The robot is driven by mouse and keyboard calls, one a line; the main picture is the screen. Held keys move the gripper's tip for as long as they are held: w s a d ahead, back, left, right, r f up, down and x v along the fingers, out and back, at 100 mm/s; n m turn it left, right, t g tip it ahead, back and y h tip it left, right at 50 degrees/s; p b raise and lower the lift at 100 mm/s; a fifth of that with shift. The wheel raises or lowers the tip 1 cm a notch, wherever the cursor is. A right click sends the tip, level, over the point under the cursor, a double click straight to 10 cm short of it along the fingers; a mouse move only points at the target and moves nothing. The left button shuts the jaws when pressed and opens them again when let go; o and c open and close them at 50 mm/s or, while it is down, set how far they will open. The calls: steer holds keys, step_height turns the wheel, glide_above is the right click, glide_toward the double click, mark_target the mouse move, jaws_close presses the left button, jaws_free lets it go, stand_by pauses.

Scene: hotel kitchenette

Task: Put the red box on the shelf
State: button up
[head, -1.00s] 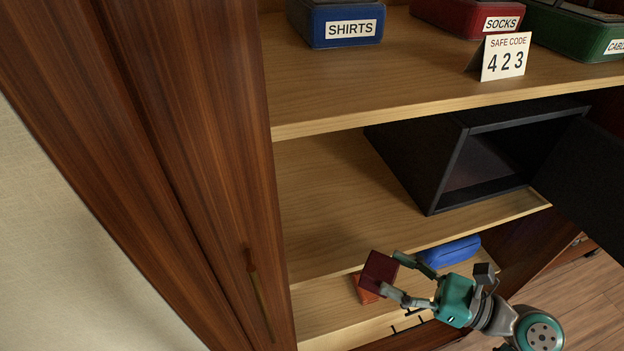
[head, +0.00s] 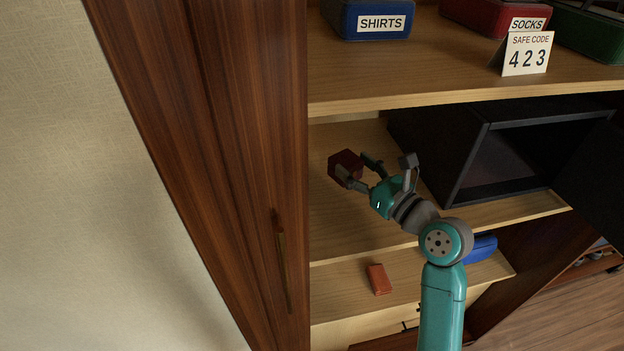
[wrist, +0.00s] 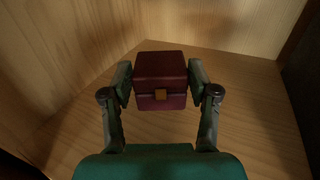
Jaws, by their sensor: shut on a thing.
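The dark red box (head: 345,167) is held by my gripper (head: 358,172) at the left part of the middle shelf (head: 340,225). In the wrist view the red box (wrist: 160,80), with a small gold clasp on its front, sits between the two fingers of my gripper (wrist: 160,88), which press on its sides. Pale wood of the shelf and the cabinet walls lies behind and below it. I cannot tell whether the box touches the shelf board or is a little above it.
An open black safe (head: 440,150) stands to the right on the same shelf. The shelf above bears the SHIRTS box (head: 365,18), the SOCKS box (head: 490,14) and a safe code card (head: 527,54). An orange-red item (head: 379,279) and a blue item (head: 481,249) lie on the lower shelf.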

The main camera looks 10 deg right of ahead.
steer(key=shift+w+a+r, duration=0.5)
steer(key=shift+a+r, duration=0.1)
steer(key=shift+r, duration=0.15)
steer(key=shift+a+f, duration=0.1)
steer(key=shift+f, duration=0.25)
steer(key=shift+h, duration=0.3)
step_height(320, 180, down, 9)
steer(key=shift+f, duration=0.1)
steer(key=o, duration=1.2)
